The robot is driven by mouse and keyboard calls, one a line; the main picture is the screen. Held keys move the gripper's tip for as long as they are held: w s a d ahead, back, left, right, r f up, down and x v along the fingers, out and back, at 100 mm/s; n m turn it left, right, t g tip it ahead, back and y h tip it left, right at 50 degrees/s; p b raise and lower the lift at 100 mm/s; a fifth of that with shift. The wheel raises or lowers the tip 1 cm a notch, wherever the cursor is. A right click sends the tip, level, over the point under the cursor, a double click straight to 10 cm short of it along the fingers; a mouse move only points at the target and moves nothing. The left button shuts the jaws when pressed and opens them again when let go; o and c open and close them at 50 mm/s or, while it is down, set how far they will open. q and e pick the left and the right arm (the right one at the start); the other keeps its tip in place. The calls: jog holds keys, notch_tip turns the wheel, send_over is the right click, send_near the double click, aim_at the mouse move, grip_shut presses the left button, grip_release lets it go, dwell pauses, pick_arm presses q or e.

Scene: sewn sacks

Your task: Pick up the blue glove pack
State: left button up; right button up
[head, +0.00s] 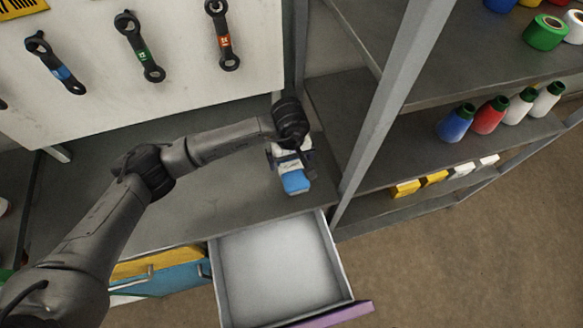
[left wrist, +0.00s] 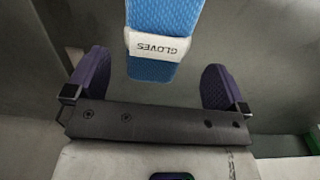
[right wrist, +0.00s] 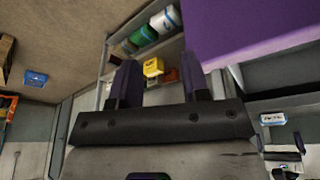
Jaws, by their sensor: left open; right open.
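The blue glove pack (head: 296,182) lies on the grey workbench near its right end, under my left gripper (head: 292,160). In the left wrist view the pack (left wrist: 160,68) has a white band reading GLOVES. It stands between the purple fingers of my open left gripper (left wrist: 158,88), with a gap on both sides. Its far part is cut off by the frame. My right gripper (right wrist: 157,85) is open with nothing between its fingers, and does not show in the head view.
A drawer (head: 275,270) is pulled out below the bench, with a purple front (head: 335,314). It looks empty. Metal shelves on the right hold bottles (head: 489,115), small boxes (head: 405,188) and tape rolls (head: 545,32). Wrenches (head: 139,47) hang on the back panel.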

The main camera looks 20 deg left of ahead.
aim_at(292, 166)
pick_arm(q)
jog(key=shift+d+f, duration=0.15)
jog(key=shift+f, duration=2.75)
jog(key=c, duration=0.8)
